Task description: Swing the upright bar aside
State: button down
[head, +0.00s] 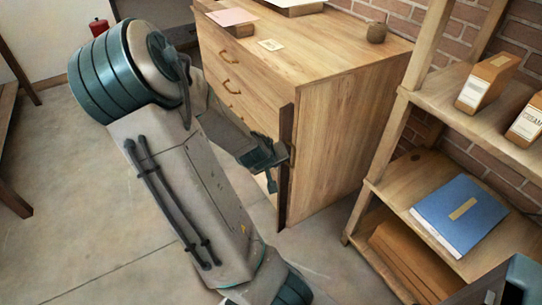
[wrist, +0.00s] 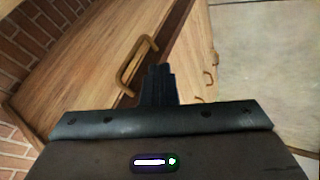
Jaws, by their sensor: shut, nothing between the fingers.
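The upright bar (head: 283,203) is a tall dark brown strip at the front right corner of the wooden drawer cabinet (head: 335,140). My gripper (head: 268,157) is at about the bar's mid-height in the head view and partly covers it. In the wrist view, my gripper's fingers (wrist: 158,72) are together and hold nothing. A looped wooden handle (wrist: 133,64) is just left of the fingertips, beside a dark brown strip. I cannot tell whether the fingers touch the handle or the bar. Part of the cabinet front is hidden behind my arm.
Drawer pulls (head: 230,86) stick out from the cabinet front. An open shelf (head: 440,195) with a blue folder (head: 460,213) and cartons (head: 487,82) stands close on the right. Bare floor (head: 70,200) lies to the left.

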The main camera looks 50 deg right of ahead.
jog(key=shift+p+v, duration=1.05)
jog(key=shift+v, duration=1.4)
jog(key=shift+s, duration=0.1)
jog(key=w+a+r+n+t+y+p, duration=0.1)
jog(key=w+a+r+y+p, duration=0.15)
jog(key=a+r, duration=0.4)
jog(key=w+a+r+n+y+p, duration=0.1)
jog(key=w+a+r+y+p, duration=0.2)
jog(key=a, duration=0.7)
jog(key=s+a+r+n+y+p, duration=0.1)
jog(key=s+a+r+n+p, duration=0.1)
jog(key=a+r, duration=0.4)
jog(key=s+a+r+n+p, duration=0.1)
jog(key=s+a+r+p, duration=0.3)
jog(key=r, duration=0.8)
jog(key=s+a, duration=0.2)
jog(key=a, duration=0.1)
jog(key=shift+n+y+p, duration=0.35)
jog(key=shift+n+p, duration=0.05)
jog(key=shift+w, duration=0.1)
